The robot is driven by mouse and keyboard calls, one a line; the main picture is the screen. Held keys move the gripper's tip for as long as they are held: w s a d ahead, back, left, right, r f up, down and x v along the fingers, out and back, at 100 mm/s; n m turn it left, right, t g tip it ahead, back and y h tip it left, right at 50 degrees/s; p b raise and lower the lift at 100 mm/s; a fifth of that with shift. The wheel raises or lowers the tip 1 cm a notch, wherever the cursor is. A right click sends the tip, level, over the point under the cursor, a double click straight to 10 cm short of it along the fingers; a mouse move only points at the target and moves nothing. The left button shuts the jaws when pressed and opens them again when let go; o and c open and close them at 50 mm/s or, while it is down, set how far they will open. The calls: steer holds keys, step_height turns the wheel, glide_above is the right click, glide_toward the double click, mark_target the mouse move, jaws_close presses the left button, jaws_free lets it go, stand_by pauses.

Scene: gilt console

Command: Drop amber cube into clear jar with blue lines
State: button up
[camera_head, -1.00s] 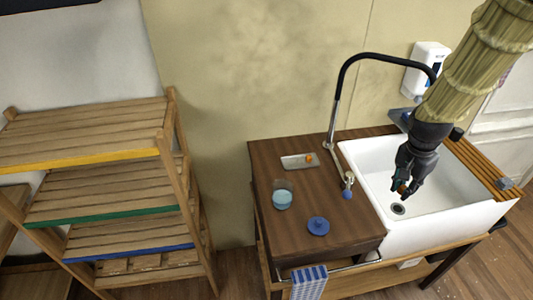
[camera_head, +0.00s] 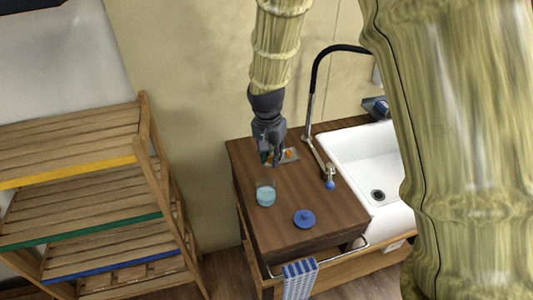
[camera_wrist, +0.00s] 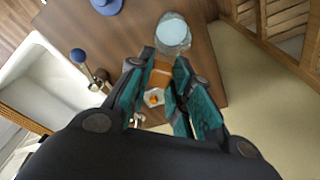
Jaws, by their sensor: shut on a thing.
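My gripper (camera_head: 270,160) is shut on the amber cube (camera_wrist: 160,76), which shows between the dark teal-padded fingers in the wrist view. In the head view the cube is mostly hidden by the fingers. The clear jar (camera_head: 265,194) stands upright on the brown counter, with pale blue in its lower part. It also shows in the wrist view (camera_wrist: 173,34), just beyond the fingertips. In the head view the gripper appears above and behind the jar, near the small tray (camera_head: 291,155). The cube is outside the jar.
A small orange item (camera_wrist: 153,98) lies on the tray. A black-hosed tap (camera_head: 314,95) and white sink (camera_head: 350,150) are at the right. A slatted wooden shelf (camera_head: 75,175) stands left of the counter (camera_head: 315,195).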

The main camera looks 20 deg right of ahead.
step_height(320, 180, down, 6)
steer(key=b, duration=0.3)
steer(key=shift+r+b, duration=0.25)
steer(key=shift+b, duration=0.05)
steer(key=o, duration=0.8)
steer(key=shift+o, duration=0.2)
steer(key=shift+r, duration=0.15)
step_height(320, 180, up, 12)
steer(key=s+a, duration=0.1)
steer(key=shift+s+a+f, duration=0.15)
steer(key=shift+s+f, duration=0.05)
